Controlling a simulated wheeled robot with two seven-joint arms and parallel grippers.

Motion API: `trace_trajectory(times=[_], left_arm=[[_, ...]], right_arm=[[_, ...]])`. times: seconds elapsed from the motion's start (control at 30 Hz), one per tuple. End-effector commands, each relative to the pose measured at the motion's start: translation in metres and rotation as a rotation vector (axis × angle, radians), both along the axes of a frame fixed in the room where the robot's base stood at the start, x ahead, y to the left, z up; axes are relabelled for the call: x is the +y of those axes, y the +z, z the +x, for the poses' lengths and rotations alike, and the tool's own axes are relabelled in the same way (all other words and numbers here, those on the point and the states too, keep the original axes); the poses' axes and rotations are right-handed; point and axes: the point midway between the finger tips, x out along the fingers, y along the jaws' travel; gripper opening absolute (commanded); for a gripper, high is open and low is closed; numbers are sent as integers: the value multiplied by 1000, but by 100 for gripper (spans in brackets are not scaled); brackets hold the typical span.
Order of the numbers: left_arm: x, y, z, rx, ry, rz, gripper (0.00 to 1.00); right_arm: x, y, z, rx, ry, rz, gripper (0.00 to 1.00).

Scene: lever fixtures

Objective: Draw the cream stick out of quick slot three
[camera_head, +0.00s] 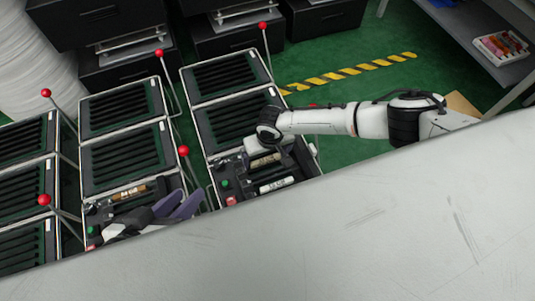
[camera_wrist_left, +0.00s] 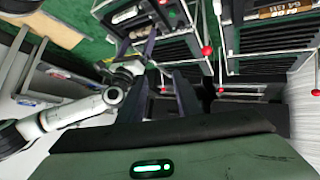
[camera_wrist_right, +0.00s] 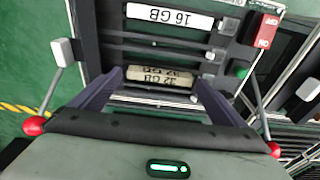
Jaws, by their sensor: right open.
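The cream stick (camera_wrist_right: 160,79), marked 32 GB, lies flat across the slots in the right wrist view. It also shows beside my right wrist in the head view (camera_head: 265,160). My right gripper (camera_wrist_right: 161,86) is open, with one finger near each end of the stick; I cannot tell whether they touch it. A white stick (camera_wrist_right: 170,17), marked 16 GB, lies in a parallel slot and shows in the head view (camera_head: 277,184). My left gripper (camera_head: 178,205) is open and empty over the front of the middle fixture. No slot number is readable.
Upright levers with red balls (camera_head: 183,150) stand beside the fixtures. A red switch (camera_wrist_right: 265,30) and green button (camera_wrist_right: 240,69) sit beside the right-hand slots. Dark drawers (camera_head: 225,32) stand behind; the green floor at right is mostly clear.

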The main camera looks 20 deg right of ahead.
Motion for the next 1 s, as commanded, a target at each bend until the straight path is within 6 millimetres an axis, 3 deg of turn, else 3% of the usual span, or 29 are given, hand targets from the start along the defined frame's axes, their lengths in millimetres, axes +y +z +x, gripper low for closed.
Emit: trace_trajectory(times=[0.13, 0.47, 0.67, 0.7, 0.87, 1.0], left_arm=[[-4, 5, 1, -24, 0, -33, 31], [-6, 9, 2, -31, 0, -45, 31], [-6, 9, 2, -31, 0, -44, 31], [-6, 9, 2, -31, 0, -44, 31], [-6, 9, 2, -30, 1, -43, 31], [-6, 9, 2, -30, 0, -42, 31]], right_arm=[[0, -14, 3, -1, 0, 0, 95], [0, -15, 3, -1, 1, 0, 95], [0, -15, 3, -1, 1, 0, 64], [0, -15, 3, -1, 0, 0, 82], [0, -15, 3, 0, 0, 0, 55], [0, -15, 2, 0, 0, 0, 54]])
